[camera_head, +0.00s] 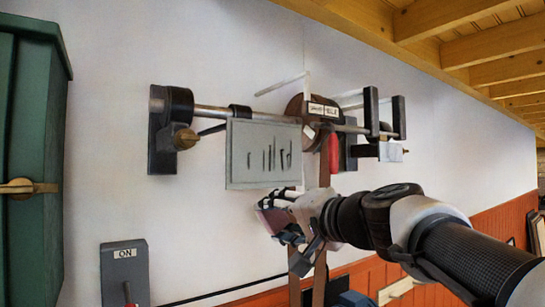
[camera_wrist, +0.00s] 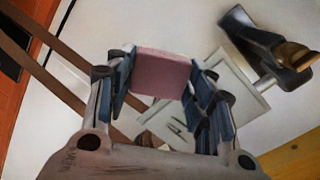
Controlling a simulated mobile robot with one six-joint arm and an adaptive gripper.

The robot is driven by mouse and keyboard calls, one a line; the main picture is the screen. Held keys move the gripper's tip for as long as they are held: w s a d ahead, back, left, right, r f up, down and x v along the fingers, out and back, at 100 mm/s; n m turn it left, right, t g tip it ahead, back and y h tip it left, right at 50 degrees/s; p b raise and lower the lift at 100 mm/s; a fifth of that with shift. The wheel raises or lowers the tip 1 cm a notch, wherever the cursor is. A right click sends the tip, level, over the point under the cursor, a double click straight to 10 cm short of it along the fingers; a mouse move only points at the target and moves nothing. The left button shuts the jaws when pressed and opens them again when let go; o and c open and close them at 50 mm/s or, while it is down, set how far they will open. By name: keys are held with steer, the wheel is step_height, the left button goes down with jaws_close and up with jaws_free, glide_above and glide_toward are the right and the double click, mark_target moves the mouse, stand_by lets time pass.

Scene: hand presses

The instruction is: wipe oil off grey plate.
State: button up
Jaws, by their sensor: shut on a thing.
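The grey plate (camera_head: 236,172) hangs on the wall mechanism below a horizontal bar. Several dark upright streaks show on its face. In the wrist view the plate (camera_wrist: 257,110) is partly covered by my fingers and what they hold. My gripper (camera_head: 279,211) is just below the plate's lower right edge. It is shut on a pink block, like a sponge (camera_wrist: 163,72), gripped from both sides. In the head view the fingers hide much of the pink block (camera_head: 266,222). I cannot tell whether it touches the plate.
A horizontal bar (camera_head: 215,111) with a dark wall bracket (camera_head: 160,160) and a round brown wheel (camera_head: 297,108) carries the plate. Brown straps (camera_head: 322,170) hang down behind my gripper.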

mark_target(292, 155)
steer(key=s+a+r+t+y+p, duration=0.15)
steer(key=s+r, duration=0.25)
steer(key=r, duration=0.8)
steer(key=shift+g, duration=0.25)
steer(key=shift+p+x, duration=1.6)
steer(key=shift+x, duration=1.35)
steer(key=shift+w+a+r, duration=0.1)
steer(key=shift+w+a, duration=0.1)
steer(key=shift+w, duration=0.25)
steer(key=shift+w+a+r, duration=0.1)
steer(key=shift+w+a, duration=0.05)
steer(key=shift+w, duration=0.3)
steer(key=shift+d, duration=0.15)
steer(key=shift+w+d, duration=0.7)
steer(key=shift+d, duration=0.35)
steer(key=shift+w+d, duration=0.75)
steer(key=shift+d, duration=0.25)
steer(key=shift+w+d, duration=0.7)
steer(key=shift+d, duration=0.35)
steer(key=shift+w+d, duration=0.6)
steer(key=shift+d, duration=0.25)
steer(key=shift+w+d, duration=0.55)
steer(key=shift+d, duration=0.3)
steer(key=shift+w+d, duration=0.6)
steer(key=shift+d, duration=0.25)
steer(key=shift+a, duration=0.1)
steer(key=shift+s, duration=0.1)
